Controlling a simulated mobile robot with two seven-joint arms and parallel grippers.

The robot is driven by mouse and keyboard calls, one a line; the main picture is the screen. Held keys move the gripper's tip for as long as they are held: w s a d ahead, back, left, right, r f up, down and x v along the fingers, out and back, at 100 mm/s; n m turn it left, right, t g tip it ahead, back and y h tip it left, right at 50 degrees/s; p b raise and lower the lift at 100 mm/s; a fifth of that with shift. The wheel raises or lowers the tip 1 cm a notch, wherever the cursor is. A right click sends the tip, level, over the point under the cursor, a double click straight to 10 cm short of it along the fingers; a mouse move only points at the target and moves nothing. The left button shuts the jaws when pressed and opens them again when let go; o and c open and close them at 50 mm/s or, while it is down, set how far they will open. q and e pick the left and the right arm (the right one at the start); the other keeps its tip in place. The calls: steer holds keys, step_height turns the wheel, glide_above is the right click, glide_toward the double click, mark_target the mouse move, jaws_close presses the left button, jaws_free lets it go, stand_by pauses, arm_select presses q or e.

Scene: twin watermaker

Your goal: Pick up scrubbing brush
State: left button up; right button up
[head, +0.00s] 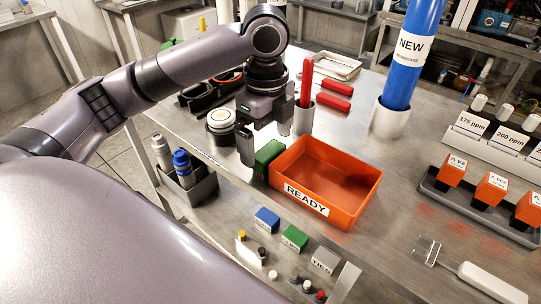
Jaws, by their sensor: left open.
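My left gripper (266,136) is open and points down over the metal table, just left of the orange bin. A dark green block-like object (267,157) stands directly below it, against the bin's left end; I cannot tell if the fingers touch it. My right gripper is not in view.
The empty orange READY bin (340,190) is close on the right. A round white-topped jar (221,119) stands left. A blue cylinder (410,55) stands at the back. A white-handled tool (492,283) lies front right.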

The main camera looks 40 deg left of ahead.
mark_target(268, 151)
arm_select(q)
steer(key=f, duration=0.3)
steer(key=shift+s+d+f, duration=0.1)
steer(key=shift+d+f, duration=0.1)
steer(key=shift+f, duration=0.35)
steer(key=c, duration=0.9)
steer(key=shift+r, duration=0.6)
steer(key=shift+r+p, duration=2.85)
steer(key=shift+r, duration=6.6)
